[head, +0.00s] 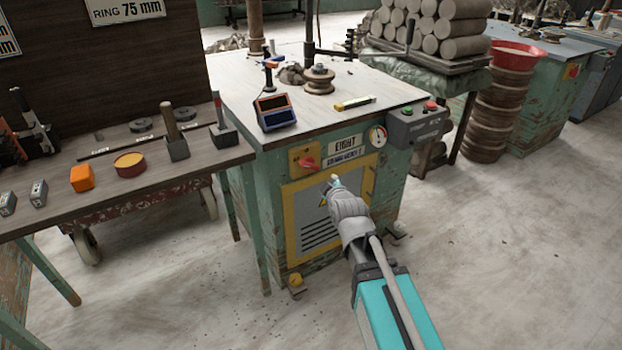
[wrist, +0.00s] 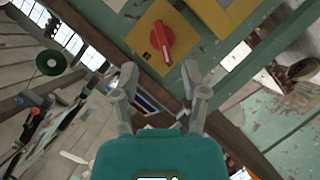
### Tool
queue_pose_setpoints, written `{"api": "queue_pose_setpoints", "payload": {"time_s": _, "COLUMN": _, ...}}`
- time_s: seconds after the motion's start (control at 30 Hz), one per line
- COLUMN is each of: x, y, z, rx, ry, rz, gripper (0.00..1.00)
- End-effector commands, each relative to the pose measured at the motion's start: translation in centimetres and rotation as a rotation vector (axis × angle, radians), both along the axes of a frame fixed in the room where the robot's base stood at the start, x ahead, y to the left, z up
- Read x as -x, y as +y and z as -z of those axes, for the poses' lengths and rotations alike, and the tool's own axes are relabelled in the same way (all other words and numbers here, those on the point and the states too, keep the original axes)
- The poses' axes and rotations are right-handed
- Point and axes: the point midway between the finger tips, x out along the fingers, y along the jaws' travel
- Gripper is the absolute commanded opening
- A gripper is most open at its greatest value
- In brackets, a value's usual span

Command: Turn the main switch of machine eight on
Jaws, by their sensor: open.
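Machine eight is the green cabinet (head: 265,200) with a white worktop, and its nameplate (head: 346,144) reads EIGHT. The main switch (head: 308,163) is a red rotary knob on a yellow plate (head: 297,154) at the upper left of the cabinet front. In the wrist view the red knob (wrist: 162,42) stands beyond the fingertips, tilted in the picture, with its yellow plate (wrist: 148,25) around it. My gripper (wrist: 162,75) is open and empty, with its fingers apart and short of the knob. In the head view my gripper (head: 333,181) is in front of the cabinet, below and right of the switch.
A grey box with green and red buttons (head: 418,124) and a gauge (head: 377,136) sit right of the nameplate. A wooden bench (head: 120,205) with tools stands close on the left. Open floor (head: 500,250) lies to the right.

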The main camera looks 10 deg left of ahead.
Motion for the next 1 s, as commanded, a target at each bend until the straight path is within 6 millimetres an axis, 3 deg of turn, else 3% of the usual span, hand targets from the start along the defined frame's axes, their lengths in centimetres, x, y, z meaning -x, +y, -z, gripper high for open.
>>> {"api": "queue_pose_setpoints", "payload": {"time_s": 0.23, "x": 0.5, "y": 2.4, "z": -0.1, "rx": 0.105, "ry": -0.163, "rz": -0.065, "gripper": 0.57}}
{"api": "queue_pose_setpoints", "payload": {"time_s": 0.73, "x": 0.3, "y": 2.5, "z": -0.3, "rx": 0.111, "ry": -0.174, "rz": -0.068, "gripper": 0.57}}
{"api": "queue_pose_setpoints", "payload": {"time_s": 1.0, "x": -1.0, "y": 3.0, "z": 0.0, "rx": 0.11, "ry": -0.173, "rz": -0.069, "gripper": 0.57}}
